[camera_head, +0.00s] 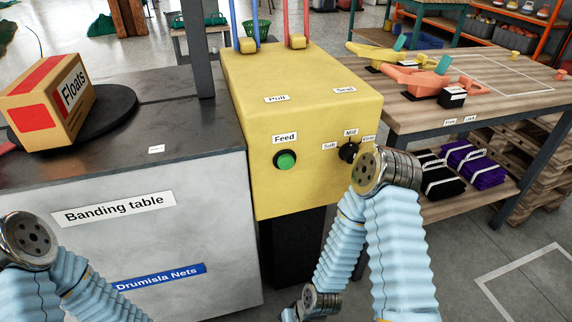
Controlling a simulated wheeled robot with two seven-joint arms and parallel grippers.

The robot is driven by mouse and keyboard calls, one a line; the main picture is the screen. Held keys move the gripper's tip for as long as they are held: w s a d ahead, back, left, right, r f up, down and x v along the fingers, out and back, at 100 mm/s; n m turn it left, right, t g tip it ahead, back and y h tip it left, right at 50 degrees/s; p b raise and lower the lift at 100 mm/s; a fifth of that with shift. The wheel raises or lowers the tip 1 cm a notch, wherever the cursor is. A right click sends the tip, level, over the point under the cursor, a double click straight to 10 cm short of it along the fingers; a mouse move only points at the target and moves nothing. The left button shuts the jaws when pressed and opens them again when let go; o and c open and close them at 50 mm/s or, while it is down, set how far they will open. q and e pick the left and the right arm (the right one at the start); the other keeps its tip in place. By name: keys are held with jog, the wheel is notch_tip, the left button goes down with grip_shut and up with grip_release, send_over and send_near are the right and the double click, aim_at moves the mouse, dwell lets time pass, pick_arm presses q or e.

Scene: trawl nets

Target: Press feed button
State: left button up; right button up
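The green feed button (286,160) sits in a dark ring on the front face of the yellow control box (300,110), under a white "Feed" label (285,138). Nothing covers the button and no gripper is near it. To its right on the same face is a black knob (348,151) with "Soft", "Mid" and "Firm" labels. My blue-sleeved arms show at the lower left and lower centre right. The right arm's metal joint is in front of the box's right edge. Neither gripper's fingers are in the picture.
The grey banding table (200,215) adjoins the box on the left, with a "Floats" carton (48,98) on a dark turntable (105,112). Blue and red posts rise from the box. A wooden bench (420,113) with yellow and orange tools stands right. Space before the button is clear.

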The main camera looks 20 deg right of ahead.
grip_shut()
dwell(1.4)
